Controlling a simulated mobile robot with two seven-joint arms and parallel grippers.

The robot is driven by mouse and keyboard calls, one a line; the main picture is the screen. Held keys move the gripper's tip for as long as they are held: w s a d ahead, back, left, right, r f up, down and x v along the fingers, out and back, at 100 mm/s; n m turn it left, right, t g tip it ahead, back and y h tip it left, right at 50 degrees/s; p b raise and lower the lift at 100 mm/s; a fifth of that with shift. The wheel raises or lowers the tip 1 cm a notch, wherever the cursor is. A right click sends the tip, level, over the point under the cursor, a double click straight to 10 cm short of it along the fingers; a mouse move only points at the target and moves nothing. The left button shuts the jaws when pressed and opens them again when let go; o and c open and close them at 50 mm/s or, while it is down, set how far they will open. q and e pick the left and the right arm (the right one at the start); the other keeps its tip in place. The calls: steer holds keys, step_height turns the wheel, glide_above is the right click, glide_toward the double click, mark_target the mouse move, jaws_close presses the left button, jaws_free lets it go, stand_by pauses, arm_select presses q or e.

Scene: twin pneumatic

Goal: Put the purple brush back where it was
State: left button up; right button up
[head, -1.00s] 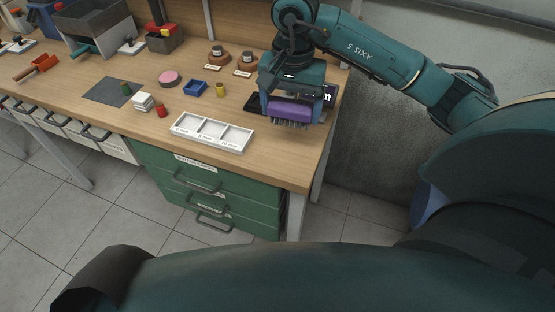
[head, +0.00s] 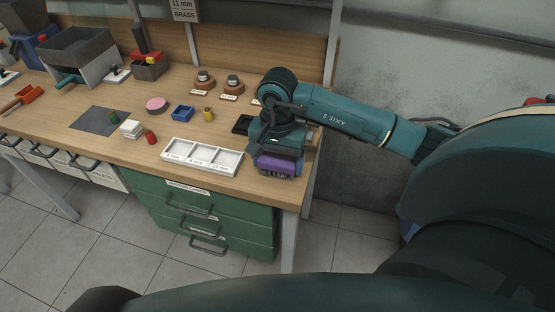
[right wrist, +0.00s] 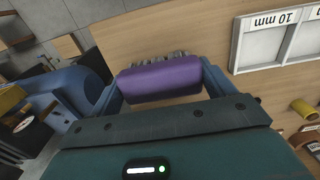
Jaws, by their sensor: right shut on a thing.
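The purple brush (head: 278,163) is held in my right gripper (head: 276,160) near the front right corner of the workbench, right of the white tray. In the right wrist view the brush (right wrist: 160,79) lies crosswise between the two fingers, with its grey bristles pointing away from the gripper. I cannot tell whether the bristles touch the bench top. A black flat thing (head: 241,124) lies on the bench just behind and left of the gripper, partly hidden by it. My left gripper is out of view.
The white three-compartment tray (head: 202,156) sits at the front edge, left of the brush. Green drawers (head: 205,210) stand below.

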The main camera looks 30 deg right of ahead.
mark_target(277, 159)
steer(key=shift+f, duration=0.35)
steer(key=o, duration=0.9)
step_height(277, 159, up, 12)
steer(key=shift+r+b, duration=0.15)
steer(key=shift+b, duration=0.6)
